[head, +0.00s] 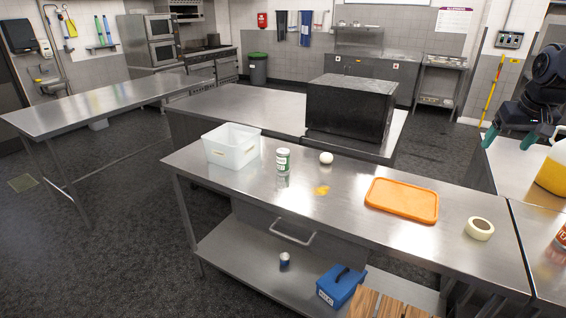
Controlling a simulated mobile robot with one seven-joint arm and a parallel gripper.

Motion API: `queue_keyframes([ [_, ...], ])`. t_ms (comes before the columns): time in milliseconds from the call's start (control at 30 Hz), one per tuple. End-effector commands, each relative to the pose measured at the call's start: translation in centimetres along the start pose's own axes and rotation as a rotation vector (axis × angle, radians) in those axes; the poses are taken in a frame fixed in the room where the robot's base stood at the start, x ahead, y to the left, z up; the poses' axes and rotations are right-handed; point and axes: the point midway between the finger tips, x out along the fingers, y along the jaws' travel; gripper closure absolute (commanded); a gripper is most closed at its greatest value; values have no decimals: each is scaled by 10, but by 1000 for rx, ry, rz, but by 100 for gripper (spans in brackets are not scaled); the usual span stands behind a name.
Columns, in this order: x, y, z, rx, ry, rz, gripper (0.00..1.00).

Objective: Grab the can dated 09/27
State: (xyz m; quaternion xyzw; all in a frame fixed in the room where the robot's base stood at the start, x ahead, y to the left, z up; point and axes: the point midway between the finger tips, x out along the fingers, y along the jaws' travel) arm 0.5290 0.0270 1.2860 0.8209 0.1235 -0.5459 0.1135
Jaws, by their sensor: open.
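A white and green can (283,161) stands upright on the steel table (240,196), right of a white bin. A small dark blue can (284,259) stands on the table's lower shelf. A red and white can (561,238) is cut off by the right edge of the view. No date is readable on any of them. My gripper (506,144), with teal fingers, is at the upper right, open and empty. It is well apart from the white and green can and above the right-hand counter.
The table also holds a white bin (231,152), an egg-like white object (326,158), an orange board (402,198) and a tape roll (479,228). A black box (345,108) stands behind. A blue toolbox (340,284) sits below. Floor at left is clear.

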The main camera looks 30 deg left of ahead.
Motion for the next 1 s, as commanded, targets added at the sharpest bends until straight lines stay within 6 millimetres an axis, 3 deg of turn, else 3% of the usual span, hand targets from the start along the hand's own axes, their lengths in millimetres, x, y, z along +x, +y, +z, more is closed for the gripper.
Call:
queue_keyframes([
  [200, 21, -45, -71, -131, -2, -43, 21],
  [500, 59, -127, -155, -305, 4, -108, 21],
  [700, 91, -195, -200, -417, 9, -156, 21],
  [1000, 146, -313, -244, -578, 15, -233, 21],
])
